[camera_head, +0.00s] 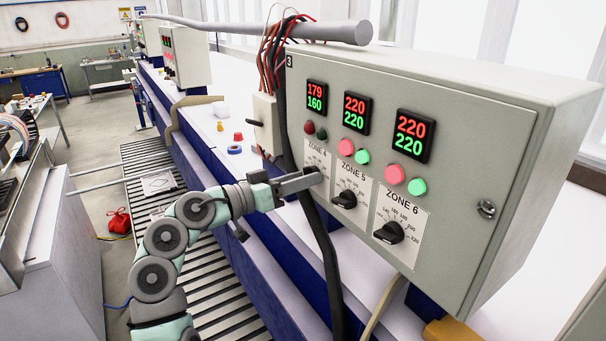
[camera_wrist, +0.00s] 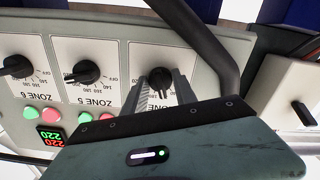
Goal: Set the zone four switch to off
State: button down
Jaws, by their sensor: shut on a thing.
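The zone four switch is a black rotary knob (camera_wrist: 160,82) on a white dial plate (camera_head: 317,157) at the left of the grey control panel (camera_head: 450,120). In the wrist view, which shows the panel upside down, the two fingers of my gripper (camera_wrist: 162,76) stand either side of the knob, shut on it. In the head view my gripper (camera_head: 308,182) covers the knob, so its pointer setting cannot be read.
The zone 5 knob (camera_head: 345,200) and zone 6 knob (camera_head: 389,233) sit to the right, with lit lamps above and displays at 220. A thick black cable (camera_head: 320,250) hangs close by my gripper. A pale box with a black lever (camera_head: 264,124) stands left of the panel.

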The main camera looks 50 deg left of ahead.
jog(key=shift+d+r+n+p, duration=0.1)
jog(key=shift+r+n+p, duration=0.05)
jog(key=shift+n+p, duration=4.5)
jog(key=shift+n+b, duration=0.8)
jog(key=shift+n, duration=0.25)
jog(key=c, duration=1)
grip_release()
